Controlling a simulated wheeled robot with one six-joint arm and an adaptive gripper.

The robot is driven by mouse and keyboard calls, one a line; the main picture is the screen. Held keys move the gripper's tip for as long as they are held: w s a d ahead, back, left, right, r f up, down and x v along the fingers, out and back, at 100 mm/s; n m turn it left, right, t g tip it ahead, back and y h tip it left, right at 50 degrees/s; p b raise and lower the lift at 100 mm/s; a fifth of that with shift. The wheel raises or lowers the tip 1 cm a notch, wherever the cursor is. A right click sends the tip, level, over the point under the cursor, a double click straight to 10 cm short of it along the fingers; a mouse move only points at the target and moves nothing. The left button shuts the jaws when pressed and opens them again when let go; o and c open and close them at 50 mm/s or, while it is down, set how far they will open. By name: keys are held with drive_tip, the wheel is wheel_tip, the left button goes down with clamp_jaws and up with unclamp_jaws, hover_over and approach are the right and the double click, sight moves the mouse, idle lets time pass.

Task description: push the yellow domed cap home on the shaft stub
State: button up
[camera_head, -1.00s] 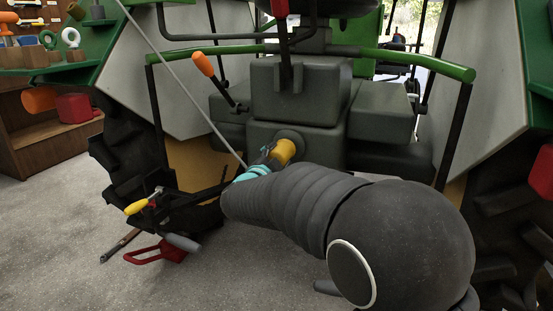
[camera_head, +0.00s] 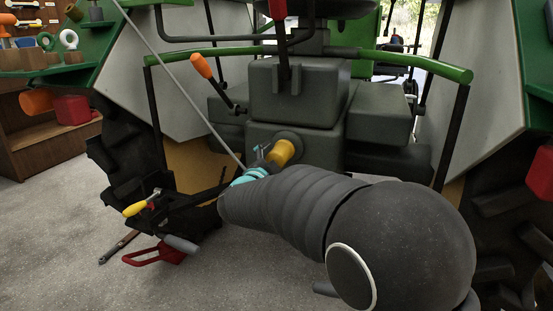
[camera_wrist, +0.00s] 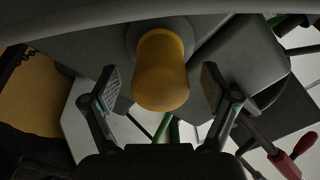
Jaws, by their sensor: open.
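The yellow domed cap (camera_head: 282,151) sits at the grey round collar (camera_head: 291,137) on the tractor's rear housing. The shaft stub is hidden behind the cap, so how deep the cap sits cannot be told. In the wrist view the cap (camera_wrist: 161,78) points toward the camera, in front of the grey collar (camera_wrist: 150,27). My gripper (camera_wrist: 161,88) is open, with one finger pad on each side of the cap and a clear gap on both sides. In the head view my gripper (camera_head: 262,154) is just left of the cap, partly hidden by my arm.
An orange-handled lever (camera_head: 201,66) rises to the upper left of the cap. A thin grey rod slants down close to my gripper. A linkage with a yellow handle (camera_head: 136,208) and a red handle (camera_head: 150,256) lie lower left. Large tyres flank both sides.

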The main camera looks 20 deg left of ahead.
drive_tip(key=s+a, duration=0.1)
drive_tip(key=s, duration=1)
drive_tip(key=s+a+f+n+g+y, duration=0.8)
drive_tip(key=a+f+n+g+y, duration=0.1)
drive_tip(key=f+n+y, duration=0.15)
drive_tip(key=s+d+r+n+g+h+p, duration=0.15)
drive_tip(key=s+d, duration=0.35)
drive_tip(key=d, duration=0.6)
drive_tip(key=s+d+n+g+h+p, duration=0.1)
drive_tip(key=s+d+g+h+p, duration=0.2)
drive_tip(key=d, duration=0.7)
drive_tip(key=s+d+n+g+h, duration=0.1)
drive_tip(key=s+d+n+h, duration=0.1)
drive_tip(key=s+d, duration=0.65)
drive_tip(key=d+r+m+t+h+p, duration=0.1)
drive_tip(key=d+r+m, duration=0.1)
drive_tip(key=d, duration=0.6)
drive_tip(key=s+d+r+m+t+h+p, duration=0.1)
drive_tip(key=d+r+m+p, duration=0.1)
drive_tip(key=d+r, duration=0.3)
drive_tip(key=d, duration=0.3)
drive_tip(key=shift+d, duration=0.35)
